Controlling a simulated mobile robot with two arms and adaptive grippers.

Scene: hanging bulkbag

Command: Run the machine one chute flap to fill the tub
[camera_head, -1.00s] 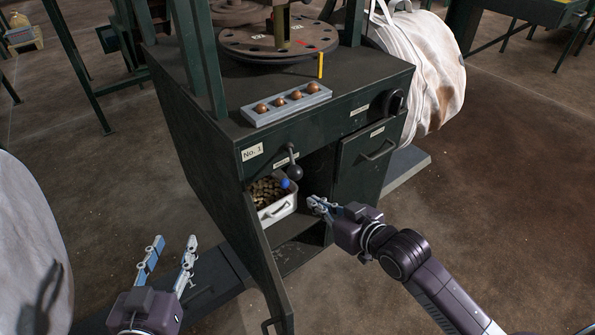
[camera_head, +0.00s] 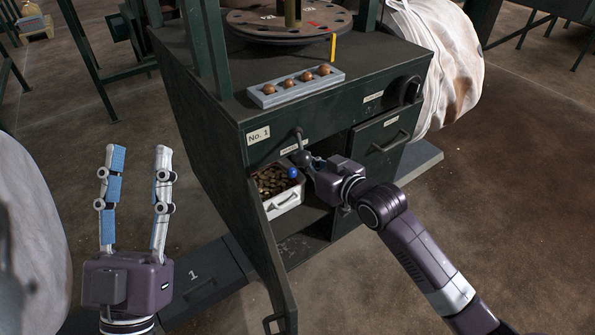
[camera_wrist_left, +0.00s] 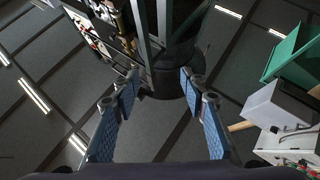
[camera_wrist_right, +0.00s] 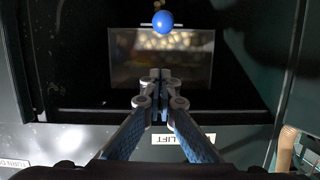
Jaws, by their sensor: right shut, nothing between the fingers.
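The machine is a dark green cabinet (camera_head: 205,120) labelled No. 1 with its lower left door open. A pale tub (camera_head: 286,198) holding brown pieces sits inside the opening. A blue ball knob (camera_head: 293,172) shows above the tub's rim, and it also shows in the right wrist view (camera_wrist_right: 163,20). A short grey lever (camera_head: 298,137) hangs from the cabinet front; its lower end is partly hidden by my right gripper. My right gripper (camera_head: 303,159) is shut and empty at the opening, beside the blue knob; contact cannot be told. My left gripper (camera_head: 140,152) is open and empty, away from the cabinet.
A grey tray of copper balls (camera_head: 296,87) rests on the cabinet top beside a round turntable (camera_head: 285,22). The open door (camera_head: 272,255) juts forward between my arms. A closed door (camera_head: 382,145) is at right. White bags (camera_head: 440,60) stand at both sides.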

